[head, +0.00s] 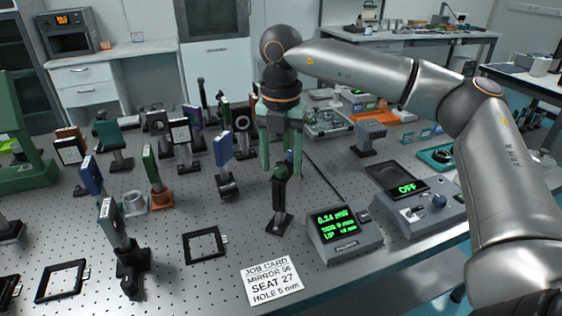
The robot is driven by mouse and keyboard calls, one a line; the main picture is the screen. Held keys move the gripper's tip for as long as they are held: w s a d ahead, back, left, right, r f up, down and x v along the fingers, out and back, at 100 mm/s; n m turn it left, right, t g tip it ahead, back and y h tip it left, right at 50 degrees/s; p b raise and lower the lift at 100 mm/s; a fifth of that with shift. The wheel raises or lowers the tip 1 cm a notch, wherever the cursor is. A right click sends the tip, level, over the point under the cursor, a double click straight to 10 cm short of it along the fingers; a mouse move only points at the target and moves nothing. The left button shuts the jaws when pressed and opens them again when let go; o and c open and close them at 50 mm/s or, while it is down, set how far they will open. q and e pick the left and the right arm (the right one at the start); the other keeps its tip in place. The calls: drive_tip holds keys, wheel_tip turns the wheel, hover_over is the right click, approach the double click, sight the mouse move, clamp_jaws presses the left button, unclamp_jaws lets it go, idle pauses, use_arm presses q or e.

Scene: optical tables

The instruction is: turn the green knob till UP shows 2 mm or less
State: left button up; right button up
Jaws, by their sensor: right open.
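My right gripper (281,150) has green fingers and comes down from above, open. Its fingers are over the top of a dark mount on a post (280,196). A small green knob (289,157) seems to sit at the top of this mount, between or just behind the fingertips; I cannot tell whether they touch it. The meter (344,240) right of the mount shows green text: about 0.14 mW, a SIDE line and an UP line. The UP number looks like 8 mm, but it is small and its sign is unclear. My left gripper is not in view.
A job card (270,284) lies at the front, reading mirror 56, seat 27, hole 5 mm. A control box (412,207) reading OFF stands right of the meter. Several mounted optics crowd the perforated table (215,278) at the left, with a black square frame (204,245) in front.

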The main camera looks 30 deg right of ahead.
drive_tip(key=shift+f, duration=0.2)
clamp_jaws()
idle(0.5)
